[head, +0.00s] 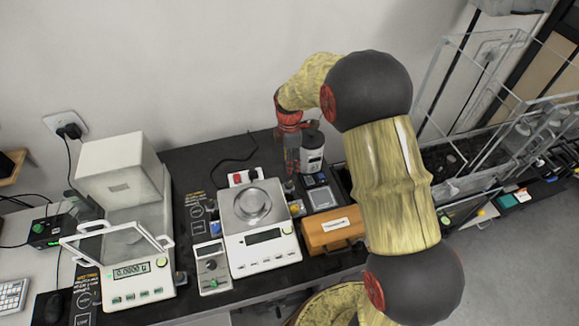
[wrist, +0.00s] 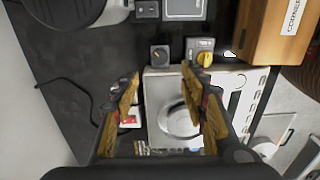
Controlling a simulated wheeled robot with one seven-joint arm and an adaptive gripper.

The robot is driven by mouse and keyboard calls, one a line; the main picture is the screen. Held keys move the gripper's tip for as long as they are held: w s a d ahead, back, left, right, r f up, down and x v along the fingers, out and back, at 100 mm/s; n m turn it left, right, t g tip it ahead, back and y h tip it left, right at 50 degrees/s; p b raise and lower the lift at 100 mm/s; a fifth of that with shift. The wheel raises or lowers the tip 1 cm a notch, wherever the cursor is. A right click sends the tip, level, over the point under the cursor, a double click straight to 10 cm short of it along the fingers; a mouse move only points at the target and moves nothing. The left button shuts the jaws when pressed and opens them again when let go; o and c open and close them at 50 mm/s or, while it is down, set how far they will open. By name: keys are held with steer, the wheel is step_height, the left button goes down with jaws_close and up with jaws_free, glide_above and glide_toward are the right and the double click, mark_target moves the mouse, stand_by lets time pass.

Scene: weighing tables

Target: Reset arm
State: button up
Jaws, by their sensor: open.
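My arm reaches over the right part of the black table in the head view, and my gripper (head: 293,150) hangs near the wall by a white-and-black jar (head: 312,152). In the wrist view my gripper (wrist: 165,90) is open, its two yellow-and-black fingers apart with nothing held between them. Below the fingers is a balance (wrist: 155,88) with a round silver pan (wrist: 182,121). The same balance (head: 263,251) shows in the head view, left of my arm.
An enclosed balance (head: 128,285) stands at the left. A wooden box (head: 331,230) sits right of the open balance, close to my arm. Small dials and a red-and-white block (head: 243,177) lie around it.

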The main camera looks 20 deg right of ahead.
stand_by(0.6)
steer(key=s+r+m+t+b, duration=0.2)
steer(key=s+r+m, duration=0.7)
steer(key=s, duration=0.6)
steer(key=s+r+m+t+b, duration=0.3)
steer(key=s+r+m, duration=0.6)
steer(key=s, duration=0.6)
step_height(320, 180, up, 3)
steer(key=shift+s+d+f+t+b, duration=0.1)
steer(key=shift+s+d+t+b, duration=0.2)
steer(key=shift+b, duration=0.4)
